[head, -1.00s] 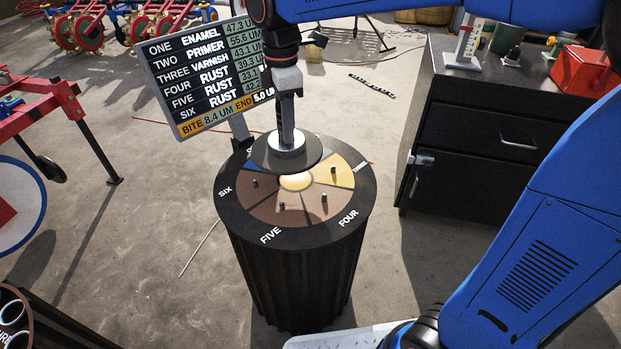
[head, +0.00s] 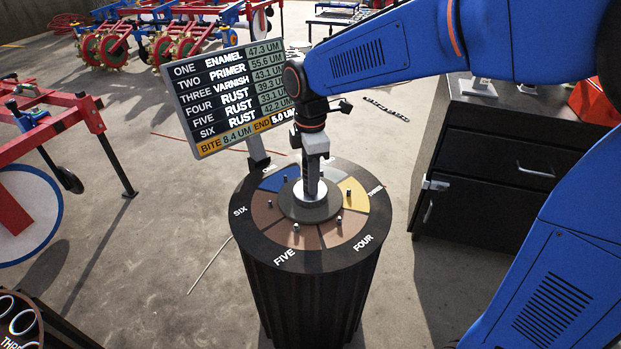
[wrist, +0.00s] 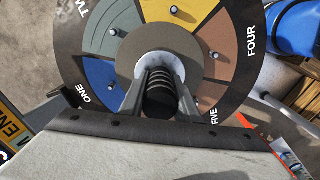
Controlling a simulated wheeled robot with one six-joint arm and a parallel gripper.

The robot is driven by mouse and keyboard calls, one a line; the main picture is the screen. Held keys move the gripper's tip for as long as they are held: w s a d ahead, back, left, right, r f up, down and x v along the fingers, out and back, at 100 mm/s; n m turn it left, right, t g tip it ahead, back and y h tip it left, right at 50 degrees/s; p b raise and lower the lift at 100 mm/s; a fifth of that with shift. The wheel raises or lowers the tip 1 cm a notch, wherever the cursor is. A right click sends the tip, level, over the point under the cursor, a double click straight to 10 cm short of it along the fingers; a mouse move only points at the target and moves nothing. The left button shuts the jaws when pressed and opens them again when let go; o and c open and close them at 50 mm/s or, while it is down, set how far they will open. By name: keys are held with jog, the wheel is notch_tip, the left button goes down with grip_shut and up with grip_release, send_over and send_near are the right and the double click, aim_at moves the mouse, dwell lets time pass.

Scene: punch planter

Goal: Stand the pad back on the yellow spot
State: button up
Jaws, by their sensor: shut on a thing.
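The pad (head: 305,212), a dark grey disc with a pale hub and an upright handle, is over the centre of the round drum top (head: 258,232). In the wrist view the pad (wrist: 203,62) is flat and roughly centred among the coloured sectors. My gripper (head: 311,183) is shut on its handle from above; the fingers in the wrist view (wrist: 158,88) stand either side of the dark ribbed handle. The pale yellow centre spot is hidden under the pad. I cannot tell whether the pad touches the top or hangs just above it.
Small pegs (head: 296,227) stand on the sectors around the pad. A sign board (head: 225,85) rises close behind the drum. A dark cabinet (head: 500,165) stands to the right, and a red frame (head: 60,125) to the left.

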jog(key=shift+f, duration=0.15)
jog(key=shift+f, duration=0.15)
jog(key=o, duration=1)
jog(key=shift+o, duration=0.2)
